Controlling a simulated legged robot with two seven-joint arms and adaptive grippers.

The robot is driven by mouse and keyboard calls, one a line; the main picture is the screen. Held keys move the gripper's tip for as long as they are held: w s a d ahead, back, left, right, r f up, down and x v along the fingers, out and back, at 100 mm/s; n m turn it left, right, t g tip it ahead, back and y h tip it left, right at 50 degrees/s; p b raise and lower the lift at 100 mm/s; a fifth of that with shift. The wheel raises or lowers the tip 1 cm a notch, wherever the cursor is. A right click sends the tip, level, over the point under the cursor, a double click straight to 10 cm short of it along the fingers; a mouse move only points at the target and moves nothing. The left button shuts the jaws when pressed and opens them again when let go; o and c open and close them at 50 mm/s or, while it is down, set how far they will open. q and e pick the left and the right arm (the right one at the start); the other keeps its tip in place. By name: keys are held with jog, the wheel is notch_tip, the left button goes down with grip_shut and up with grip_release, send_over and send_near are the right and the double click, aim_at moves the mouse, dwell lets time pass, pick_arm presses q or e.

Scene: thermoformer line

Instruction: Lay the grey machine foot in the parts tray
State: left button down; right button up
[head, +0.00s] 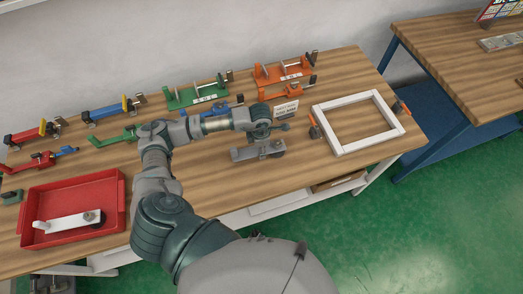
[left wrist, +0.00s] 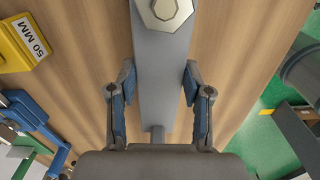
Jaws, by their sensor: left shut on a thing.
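The grey machine foot (head: 245,154) is a grey bar with a round fitting near its right end, in the middle of the bench in the head view. In the left wrist view the grey bar (left wrist: 165,85) runs between the finger pads, with a pale hex nut at its top. My left gripper (head: 262,136) is shut on the bar; in the left wrist view its pads (left wrist: 160,90) lie along both sides. I cannot tell whether the foot touches the bench. The red parts tray (head: 122,200) stands at the left front and holds a white bar-shaped part (head: 68,223).
Red, blue, green and orange clamps (head: 185,97) line the back of the bench. A small sign (head: 286,110) stands behind the foot. A white frame (head: 345,150) lies to the right, with orange-handled pieces beside it. Bare wood (head: 210,180) lies in front of my left forearm.

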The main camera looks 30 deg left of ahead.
pick_arm(q)
jog(key=shift+r, duration=0.7)
jog(key=shift+r+p, duration=0.45)
jog(key=shift+p, duration=0.1)
jog(key=shift+d+r, duration=0.15)
jog(key=shift+r, duration=0.3)
jog(key=shift+r+p, duration=0.9)
jog(key=shift+r, duration=0.15)
jog(key=shift+w+r+p, duration=0.1)
jog(key=shift+r+p, duration=0.5)
jog(key=shift+r, duration=0.45)
notch_tip(320, 180, up, 3)
jog(key=shift+r+p, duration=0.1)
jog(key=shift+p, duration=0.8)
pick_arm(e)
notch_tip(320, 180, up, 6)
jog(key=d, duration=0.1)
jog(key=shift+s+d, duration=0.1)
jog(key=shift+d, duration=0.05)
